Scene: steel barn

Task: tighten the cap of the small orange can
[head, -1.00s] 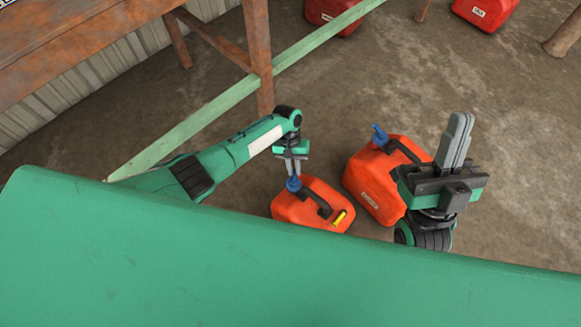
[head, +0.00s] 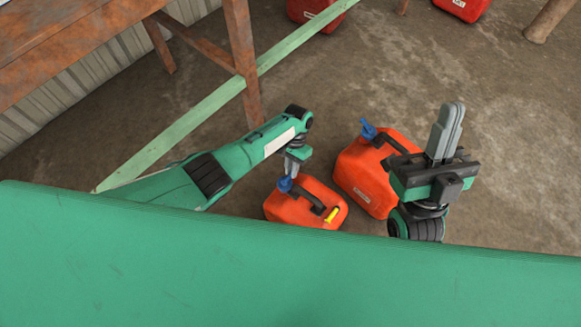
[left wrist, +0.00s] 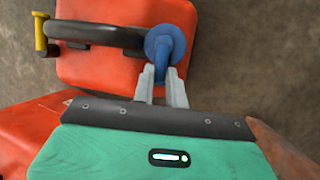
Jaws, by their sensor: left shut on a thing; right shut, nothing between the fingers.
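The small orange can (head: 307,204) stands on the floor with a black handle, a yellow piece at one end and a blue cap (head: 285,184) at the other. In the left wrist view the blue cap (left wrist: 165,44) is round with a lever pointing toward my fingers. My left gripper (head: 291,172) is shut on the cap's lever; it also shows in the left wrist view (left wrist: 161,80). My right gripper (head: 447,130) is shut and empty, fingers pointing up, in front of the larger orange can (head: 362,180).
The larger can has its own blue cap (head: 368,130) and stands close to the right of the small one. A rusty table (head: 240,60) and a green rail (head: 200,118) are at the back left. Red cans (head: 318,14) stand farther back. The floor at right is clear.

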